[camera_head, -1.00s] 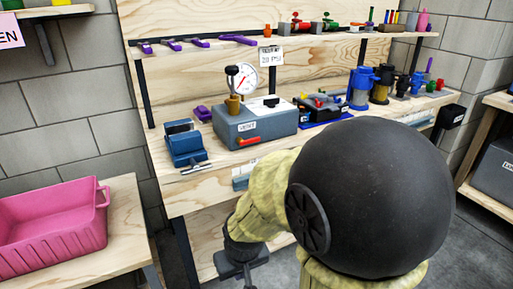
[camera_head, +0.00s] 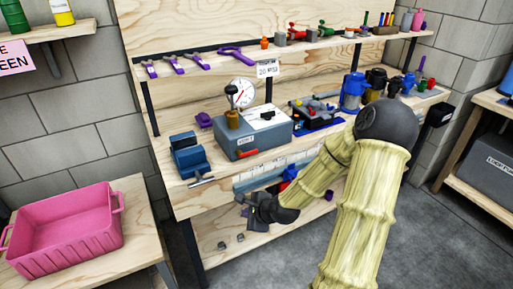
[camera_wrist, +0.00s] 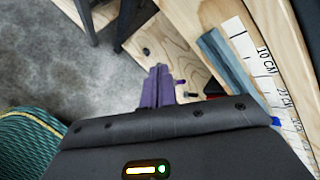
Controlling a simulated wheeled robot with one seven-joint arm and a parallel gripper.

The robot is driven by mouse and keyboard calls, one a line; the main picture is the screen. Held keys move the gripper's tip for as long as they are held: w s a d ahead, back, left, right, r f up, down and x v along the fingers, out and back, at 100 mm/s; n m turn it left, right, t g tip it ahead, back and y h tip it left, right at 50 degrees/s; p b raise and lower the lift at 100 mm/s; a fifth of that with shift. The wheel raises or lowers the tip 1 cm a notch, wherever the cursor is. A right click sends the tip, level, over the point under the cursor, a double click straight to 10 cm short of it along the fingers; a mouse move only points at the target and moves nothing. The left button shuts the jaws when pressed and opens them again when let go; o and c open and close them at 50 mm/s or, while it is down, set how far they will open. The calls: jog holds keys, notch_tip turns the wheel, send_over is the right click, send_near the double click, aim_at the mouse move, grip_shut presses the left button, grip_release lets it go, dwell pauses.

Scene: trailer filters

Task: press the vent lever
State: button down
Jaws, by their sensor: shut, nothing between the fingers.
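The red vent lever (camera_head: 248,154) is on the front of a grey box (camera_head: 275,133) with a white label on the workbench. In the wrist view my purple fingers (camera_wrist: 158,87) are together and empty. The wrist view shows no clear sight of the lever; a small red patch near the fingers cannot be identified.
A blue vise (camera_head: 188,157) stands left of the box. Blue and black canisters (camera_head: 354,90) stand to its right. A measuring strip (camera_wrist: 262,60) runs along the bench front. A pink bin (camera_head: 65,262) sits on a side table at left. Bare bench lies around the vise.

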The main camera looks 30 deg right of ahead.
jog(key=w+d+r+m+t+p, duration=0.2)
jog(key=d+r+m+t+p, duration=0.15)
jog(key=r+m, duration=0.25)
jog(key=m+t+h+p, duration=0.1)
jog(key=m+t+h, duration=0.1)
jog(key=m, duration=0.5)
send_near(248, 153)
jog(key=shift+s+d+f, duration=1)
jog(key=shift+d+f, duration=0.05)
jog(key=x, duration=1)
jog(key=shift+b, duration=0.4)
jog(key=shift+d+r, duration=0.1)
jog(key=shift+d, duration=0.05)
